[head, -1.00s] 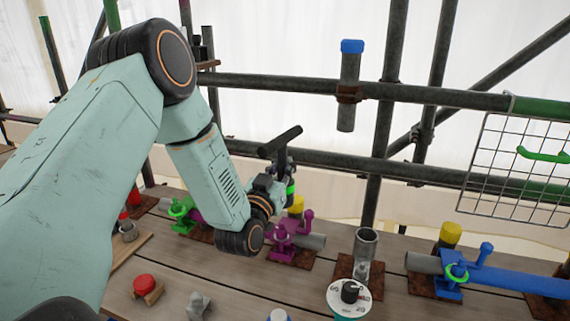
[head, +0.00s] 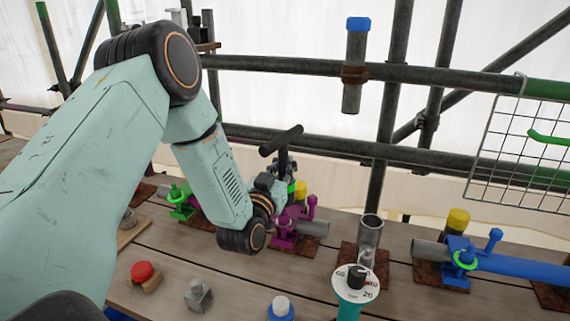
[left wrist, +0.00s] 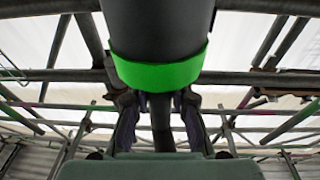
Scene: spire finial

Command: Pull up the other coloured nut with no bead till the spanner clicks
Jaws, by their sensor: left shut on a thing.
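My left gripper (head: 281,183) is shut on a black T-handled spanner (head: 282,142) with a green band, held upright with its crossbar on top. In the left wrist view the dark shaft and green band (left wrist: 157,72) fill the upper middle. The spanner stands over or just behind the purple clamp (head: 287,234); my arm and the clamp hide its lower end, so I cannot tell whether it sits on the purple nut. The blue clamp (head: 458,250) carries a green ring (head: 466,260). A green clamp (head: 180,203) stands left of my forearm. My right gripper is not in view.
A teal-based numbered dial (head: 357,283) and an upright grey tube (head: 370,230) stand right of the purple clamp. A red button (head: 142,271), a grey piece (head: 198,294) and a blue-and-white piece (head: 281,308) are in front.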

